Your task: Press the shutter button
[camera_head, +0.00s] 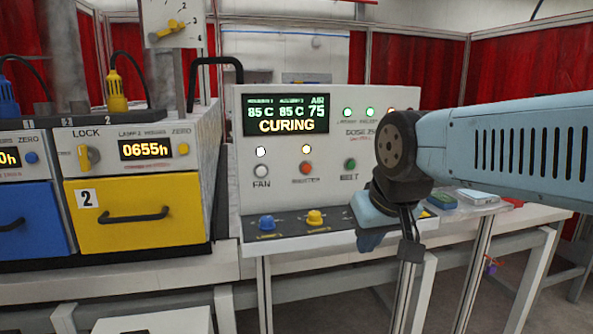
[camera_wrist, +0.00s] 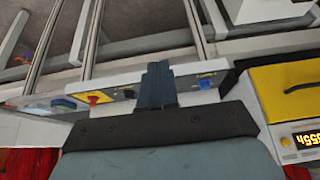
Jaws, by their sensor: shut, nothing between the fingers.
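The shutter button (camera_head: 306,168) is a round orange-red button labelled SHUTTER on the front of the white control panel (camera_head: 385,97). It sits between the white FAN button (camera_head: 262,171) and the green BELT button (camera_head: 350,164), with a lit lamp above it. My gripper (camera_head: 410,252) hangs low in front of the panel's right part, pointing down, right of and below the shutter button and apart from it. In the wrist view my gripper (camera_wrist: 158,68) shows its fingers together, empty, over the panel's lower ledge. The shutter button is not visible in the wrist view.
The ledge carries a blue knob (camera_head: 267,222) and a yellow knob (camera_head: 315,217). In the wrist view a red knob (camera_wrist: 95,99) also shows. The display (camera_head: 286,114) reads CURING. A yellow drawer (camera_head: 133,214) stands left. Space before the shutter button looks clear.

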